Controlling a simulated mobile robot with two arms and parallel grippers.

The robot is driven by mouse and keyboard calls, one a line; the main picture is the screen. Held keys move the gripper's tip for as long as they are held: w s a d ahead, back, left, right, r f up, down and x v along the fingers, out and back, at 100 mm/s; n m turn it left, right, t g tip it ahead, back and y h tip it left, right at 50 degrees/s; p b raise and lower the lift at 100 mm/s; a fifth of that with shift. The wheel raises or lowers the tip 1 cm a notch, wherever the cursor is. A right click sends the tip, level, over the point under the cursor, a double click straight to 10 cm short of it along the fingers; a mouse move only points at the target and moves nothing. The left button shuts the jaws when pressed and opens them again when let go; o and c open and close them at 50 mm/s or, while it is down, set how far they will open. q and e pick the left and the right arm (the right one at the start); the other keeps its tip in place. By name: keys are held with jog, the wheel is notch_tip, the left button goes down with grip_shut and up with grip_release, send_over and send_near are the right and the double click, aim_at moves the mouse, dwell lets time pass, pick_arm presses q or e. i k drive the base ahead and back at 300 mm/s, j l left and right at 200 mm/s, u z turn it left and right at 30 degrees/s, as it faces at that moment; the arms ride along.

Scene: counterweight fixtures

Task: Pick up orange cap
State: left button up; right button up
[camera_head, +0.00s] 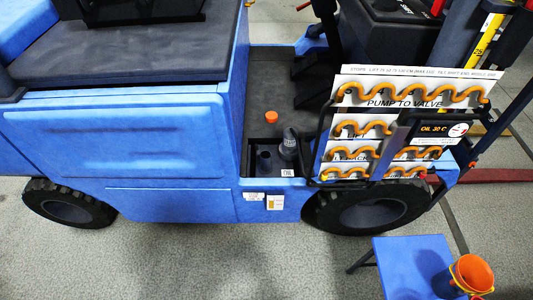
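The orange cap (271,117) is small and round. It rests on the dark floor plate of the blue vehicle, just behind a recessed opening (263,158). A dark grey cylinder (289,143) stands at the right side of this opening, and a dark round neck shows inside it. Neither of my grippers is in the picture. Nothing touches the cap that I can see.
A board (408,88) with orange curved hoses and an oil gauge (457,129) stands right of the cap. The blue body panel (150,125) rises on the left. A blue stool (405,262) with an orange and blue bucket (471,272) stands at lower right.

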aim_at(271, 117)
jog(key=i+j+u, duration=0.45)
jog(key=i, duration=0.45)
jog(key=j, duration=0.1)
